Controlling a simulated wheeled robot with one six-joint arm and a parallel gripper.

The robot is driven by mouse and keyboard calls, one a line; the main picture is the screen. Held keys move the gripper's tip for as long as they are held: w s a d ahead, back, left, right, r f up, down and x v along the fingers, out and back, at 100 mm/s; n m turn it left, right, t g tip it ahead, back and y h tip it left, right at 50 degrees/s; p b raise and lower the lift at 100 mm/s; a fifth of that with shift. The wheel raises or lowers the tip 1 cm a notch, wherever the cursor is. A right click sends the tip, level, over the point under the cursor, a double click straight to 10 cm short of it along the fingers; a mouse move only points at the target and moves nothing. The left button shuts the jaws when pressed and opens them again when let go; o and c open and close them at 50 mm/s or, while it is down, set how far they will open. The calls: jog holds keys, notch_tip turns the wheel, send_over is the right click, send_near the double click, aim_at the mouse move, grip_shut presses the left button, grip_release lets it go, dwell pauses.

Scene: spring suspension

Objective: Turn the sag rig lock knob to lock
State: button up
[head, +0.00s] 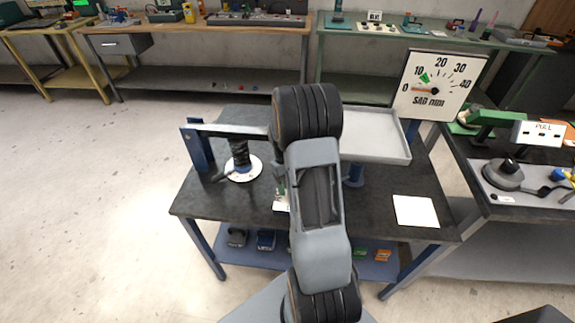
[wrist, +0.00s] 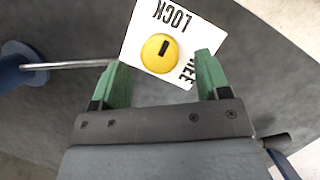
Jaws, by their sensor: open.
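In the wrist view the yellow lock knob (wrist: 160,53) sits on a white label plate (wrist: 136,37). The word LOCK is above the knob, upside down. A second word, partly hidden by the right finger, ends in "EE". A short black mark on the knob slants slightly right of vertical, on the side toward LOCK. My gripper (wrist: 160,66) is open, with its green fingers on either side of the knob; I cannot tell whether they touch it. In the head view my arm hides the knob, and only a bit of the label plate (head: 281,204) shows.
On the dark rig table (head: 340,226) stand a black spring (head: 239,154) under a beam (head: 235,130), a grey tray (head: 376,137), a white card (head: 416,211) and the SAG mm dial (head: 437,87), its orange needle near 0. A metal rod (wrist: 75,65) lies left of the knob.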

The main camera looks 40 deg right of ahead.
jog(key=v, duration=1)
jog(key=shift+w+r, duration=0.1)
jog(key=s+a+r+n+t, duration=0.1)
jog(key=s+a+r+t, duration=0.2)
jog(key=s+a, duration=0.3)
jog(key=s+a+r+t, duration=0.4)
jog(key=s+a+t, duration=0.1)
jog(key=a, duration=0.7)
jog(key=shift+s+a+r+n+h, duration=0.25)
jog(key=shift+s+r+n+h, duration=0.05)
jog(key=shift+s+n, duration=0.15)
